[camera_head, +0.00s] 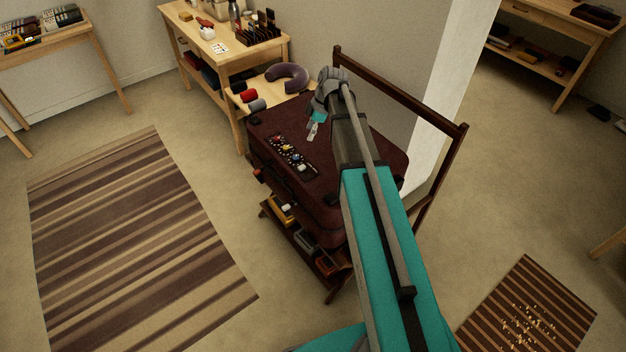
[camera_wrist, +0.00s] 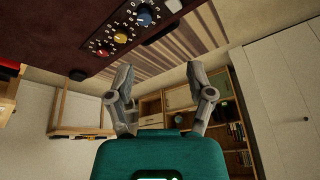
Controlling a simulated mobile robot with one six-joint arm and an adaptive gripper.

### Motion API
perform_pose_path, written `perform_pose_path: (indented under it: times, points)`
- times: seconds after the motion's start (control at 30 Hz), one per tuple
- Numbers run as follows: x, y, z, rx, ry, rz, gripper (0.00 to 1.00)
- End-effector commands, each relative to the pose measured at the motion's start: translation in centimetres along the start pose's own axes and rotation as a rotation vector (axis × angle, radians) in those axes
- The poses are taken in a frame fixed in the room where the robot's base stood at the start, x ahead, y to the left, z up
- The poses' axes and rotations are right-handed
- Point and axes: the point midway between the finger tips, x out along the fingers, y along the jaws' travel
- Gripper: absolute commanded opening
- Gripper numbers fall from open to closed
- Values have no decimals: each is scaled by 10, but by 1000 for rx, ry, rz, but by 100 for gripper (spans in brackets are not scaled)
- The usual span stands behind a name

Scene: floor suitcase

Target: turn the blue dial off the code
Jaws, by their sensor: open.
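The blue dial (camera_wrist: 145,15) sits on a black panel on the maroon suitcase (camera_head: 262,132). In the wrist view it is at the top edge, with a white pointer mark and printed numbers around it. A yellow dial (camera_wrist: 120,37) and a red dial (camera_wrist: 103,52) lie in line with it. The dial panel (camera_head: 291,156) shows small in the head view. My gripper (camera_wrist: 158,76) is open and empty, its fingers spread apart and away from the blue dial. In the head view my gripper (camera_head: 313,130) is over the suitcase top, to the right of the panel.
The suitcase lies on a dark wooden rack (camera_head: 440,180) with a raised back rail and shelves below. A bench (camera_head: 205,35) with tools and a neck pillow (camera_head: 288,77) is behind. A striped rug (camera_head: 130,240) lies on open floor at left. A white wall edge is at right.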

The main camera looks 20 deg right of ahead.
Motion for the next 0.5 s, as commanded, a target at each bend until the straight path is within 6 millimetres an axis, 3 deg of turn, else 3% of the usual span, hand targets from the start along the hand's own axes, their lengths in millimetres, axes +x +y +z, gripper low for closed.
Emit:
perform_pose_path:
  times: [0.5]
  points:
    - [7, -52, -4, 302, -80, 16, 69]
